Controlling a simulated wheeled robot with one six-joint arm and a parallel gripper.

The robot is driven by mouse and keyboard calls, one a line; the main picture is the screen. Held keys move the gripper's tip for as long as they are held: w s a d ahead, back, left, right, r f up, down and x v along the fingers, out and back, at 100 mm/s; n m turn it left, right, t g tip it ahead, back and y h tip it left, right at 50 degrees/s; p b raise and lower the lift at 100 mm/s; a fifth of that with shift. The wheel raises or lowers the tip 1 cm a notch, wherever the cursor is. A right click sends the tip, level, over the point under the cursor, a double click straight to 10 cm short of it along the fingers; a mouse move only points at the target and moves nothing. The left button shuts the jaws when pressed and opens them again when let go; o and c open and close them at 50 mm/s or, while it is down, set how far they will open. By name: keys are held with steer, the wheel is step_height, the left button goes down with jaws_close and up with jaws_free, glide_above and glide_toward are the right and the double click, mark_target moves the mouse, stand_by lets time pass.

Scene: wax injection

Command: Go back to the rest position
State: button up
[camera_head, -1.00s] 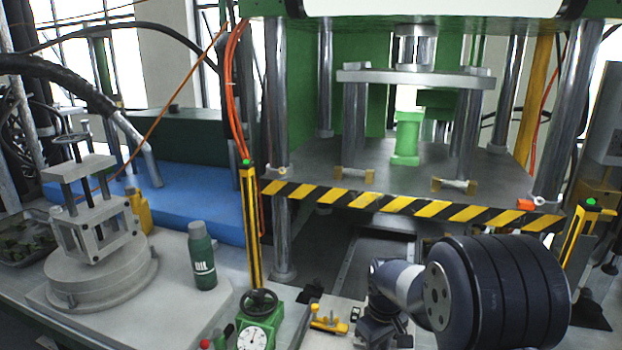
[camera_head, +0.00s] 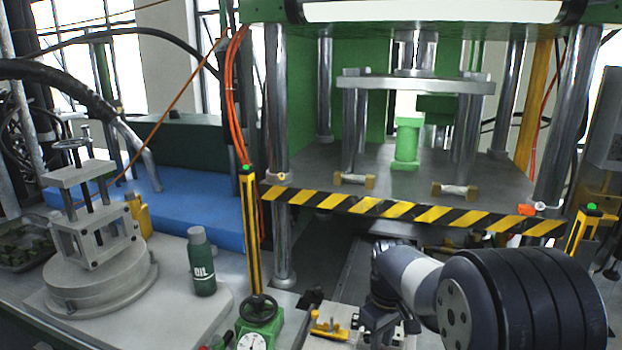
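My arm shows at the lower right of the head view as a large dark ribbed joint and a lighter grey link. My gripper and its fingertips cannot be made out; the arm's far end is low in the picture, in front of the press. The press (camera_head: 400,205) stands behind the arm, with a black and yellow striped front edge. A bright green cylindrical part (camera_head: 407,143) stands upright on the press bed under a raised plate (camera_head: 415,84). My arm is outside the press, apart from the green part.
A dark green oil bottle (camera_head: 201,262) stands on the left bench beside a round-based metal fixture (camera_head: 95,245). A green handwheel gauge (camera_head: 257,320) and a small yellow tool (camera_head: 327,326) are at the front. Yellow posts (camera_head: 252,240) flank the press.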

step_height(320, 180, down, 6)
steer(key=shift+r, duration=0.25)
steer(key=shift+r+m, duration=0.2)
steer(key=shift+m, duration=0.2)
steer(key=m, duration=0.8)
steer(key=shift+p, duration=0.3)
steer(key=shift+m, duration=0.3)
steer(key=shift+s, duration=0.1)
